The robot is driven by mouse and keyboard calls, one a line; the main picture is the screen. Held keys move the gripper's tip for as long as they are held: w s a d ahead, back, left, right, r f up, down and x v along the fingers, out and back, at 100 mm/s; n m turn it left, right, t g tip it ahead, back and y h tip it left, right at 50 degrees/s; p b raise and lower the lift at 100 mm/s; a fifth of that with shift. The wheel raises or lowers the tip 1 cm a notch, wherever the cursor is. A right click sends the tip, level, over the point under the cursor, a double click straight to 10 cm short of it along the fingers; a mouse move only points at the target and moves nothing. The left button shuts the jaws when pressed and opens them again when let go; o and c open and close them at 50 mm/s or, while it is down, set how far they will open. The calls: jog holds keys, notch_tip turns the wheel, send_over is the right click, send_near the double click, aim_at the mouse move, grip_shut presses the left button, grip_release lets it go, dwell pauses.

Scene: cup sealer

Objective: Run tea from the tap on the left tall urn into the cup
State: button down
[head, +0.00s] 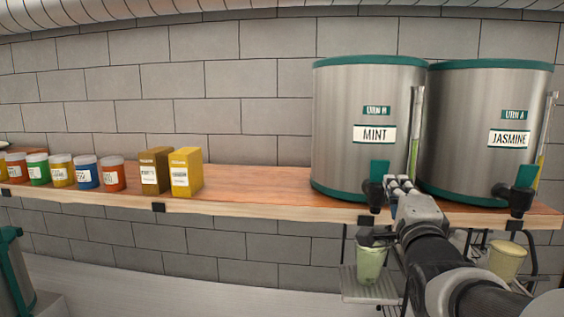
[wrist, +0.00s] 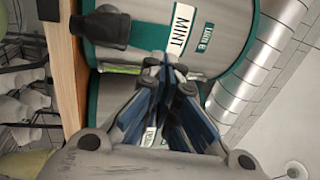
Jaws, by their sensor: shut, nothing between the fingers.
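The left tall urn (head: 355,110), labelled MINT, stands on the wooden shelf. Its black tap with a teal handle (head: 379,170) is at the lower front. The urn (wrist: 215,40) and tap (wrist: 105,27) also show sideways in the wrist view. A cup (head: 370,263) with pale green in it sits below this tap on a small rack; the tap's end and my arm are close in front. My gripper (head: 398,186) is shut and empty, just right of the tap handle; I cannot tell if they touch. In the wrist view its fingertips (wrist: 168,75) point at the urn's lower wall.
The JASMINE urn (head: 487,120) stands close on the right, with its own tap (head: 516,190) and a yellowish cup (head: 507,259) below. Yellow boxes (head: 186,172) and several lidded jars (head: 87,174) line the shelf (head: 250,183) at left. The shelf's middle is clear.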

aim_at(388, 164)
jog(key=p+x, duration=0.1)
jog(key=x, duration=0.5)
jog(key=shift+w+r+p, duration=0.1)
jog(key=shift+p, duration=0.3)
jog(key=shift+w+d+r+g+p, duration=0.1)
jog(key=shift+r+g+p, duration=0.15)
jog(key=shift+p, duration=0.3)
